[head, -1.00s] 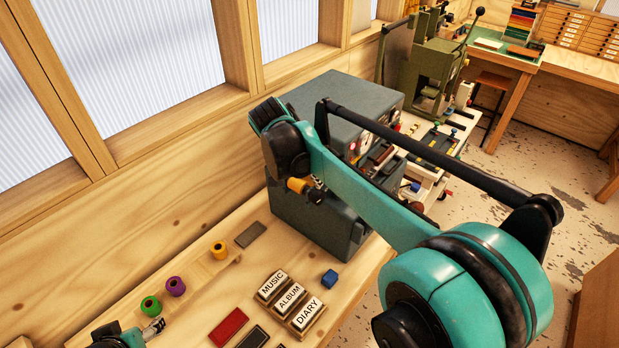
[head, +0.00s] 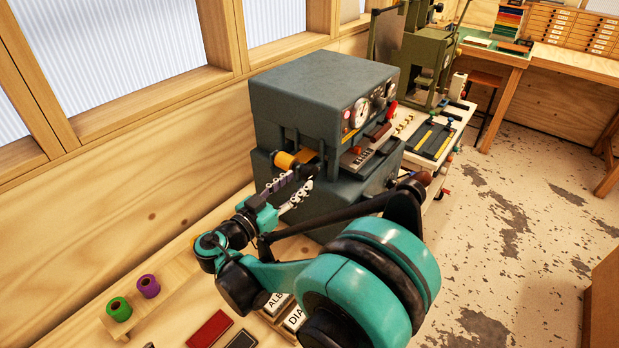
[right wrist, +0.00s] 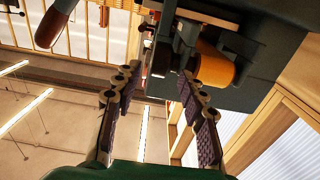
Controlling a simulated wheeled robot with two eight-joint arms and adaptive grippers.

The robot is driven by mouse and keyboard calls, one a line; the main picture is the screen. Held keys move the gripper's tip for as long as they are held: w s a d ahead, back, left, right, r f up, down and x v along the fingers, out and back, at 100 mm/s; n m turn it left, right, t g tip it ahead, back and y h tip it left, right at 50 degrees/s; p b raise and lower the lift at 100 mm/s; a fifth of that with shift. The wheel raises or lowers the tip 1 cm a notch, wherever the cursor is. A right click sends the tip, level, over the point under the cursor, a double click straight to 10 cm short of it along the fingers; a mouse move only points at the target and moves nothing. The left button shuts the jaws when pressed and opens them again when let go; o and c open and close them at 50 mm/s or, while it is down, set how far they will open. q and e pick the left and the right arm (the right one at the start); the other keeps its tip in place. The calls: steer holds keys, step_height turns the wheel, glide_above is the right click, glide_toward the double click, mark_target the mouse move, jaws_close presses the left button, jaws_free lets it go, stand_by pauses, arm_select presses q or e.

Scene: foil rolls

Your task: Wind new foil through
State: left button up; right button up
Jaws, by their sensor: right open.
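The grey stamping machine (head: 320,95) stands by the wall. A gold-orange foil roll (head: 285,160) sits on its left side, with a short gold strip (head: 306,156) running toward the machine. My right gripper (head: 302,180) is open, just below and in front of this roll. In the right wrist view the spread fingers (right wrist: 160,74) point at the machine's side, and the gold roll (right wrist: 216,64) lies beyond the right finger. I cannot tell whether they touch. A green roll (head: 119,309) and a purple roll (head: 148,286) stand on a wooden rack. My left gripper is not clearly visible.
A red block (head: 209,329) and lettered blocks (head: 295,317) lie on the bench, partly behind my right arm. A tray of tools (head: 435,138) is right of the machine, with a green press (head: 425,65) behind. Open floor (head: 510,220) lies to the right.

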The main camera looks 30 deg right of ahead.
mark_target(304, 177)
steer(key=b+x, duration=0.1)
steer(key=x, duration=0.5)
steer(key=shift+d, duration=0.15)
jaws_close()
